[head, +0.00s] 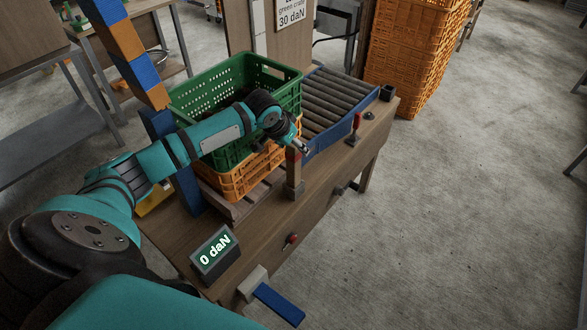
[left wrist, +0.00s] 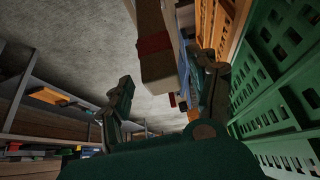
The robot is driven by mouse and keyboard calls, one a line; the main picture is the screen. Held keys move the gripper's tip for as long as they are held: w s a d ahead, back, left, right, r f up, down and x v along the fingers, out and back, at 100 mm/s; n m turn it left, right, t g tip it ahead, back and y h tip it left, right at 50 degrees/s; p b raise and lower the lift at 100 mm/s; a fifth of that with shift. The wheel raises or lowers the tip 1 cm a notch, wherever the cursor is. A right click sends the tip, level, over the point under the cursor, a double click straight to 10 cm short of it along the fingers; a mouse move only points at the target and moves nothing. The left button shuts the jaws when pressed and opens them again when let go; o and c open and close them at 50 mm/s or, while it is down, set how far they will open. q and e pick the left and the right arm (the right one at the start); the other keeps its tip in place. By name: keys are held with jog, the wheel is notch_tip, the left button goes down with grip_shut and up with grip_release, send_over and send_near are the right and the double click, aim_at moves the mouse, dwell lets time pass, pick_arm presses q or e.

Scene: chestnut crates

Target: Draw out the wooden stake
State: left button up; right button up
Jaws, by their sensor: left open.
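The wooden stake (head: 294,178) stands upright in a holder on the bench's front edge, beside the stacked crates. It has a red band near its top. In the left wrist view the stake (left wrist: 152,20) with its red band comes in from the top, between the two fingers. My left gripper (head: 303,147) is at the stake's top, its jaws open (left wrist: 163,75). Whether a finger touches the wood, I cannot tell. My right gripper is not in view.
A green crate (head: 285,88) sits on an orange crate (head: 240,182) beside the stake. A roller conveyor (head: 335,100) lies behind. A display (head: 214,254) reads 0 daN. A red-topped post (head: 355,127) stands to the right. The floor at right is clear.

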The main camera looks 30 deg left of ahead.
aim_at(294, 170)
pick_arm(q)
jog(key=x, duration=0.4)
jog(key=shift+w+a+f+p, duration=0.1)
jog(key=shift+w+f+p, duration=0.1)
jog(key=shift+f+p, duration=0.2)
jog(key=shift+r, duration=0.1)
grip_shut()
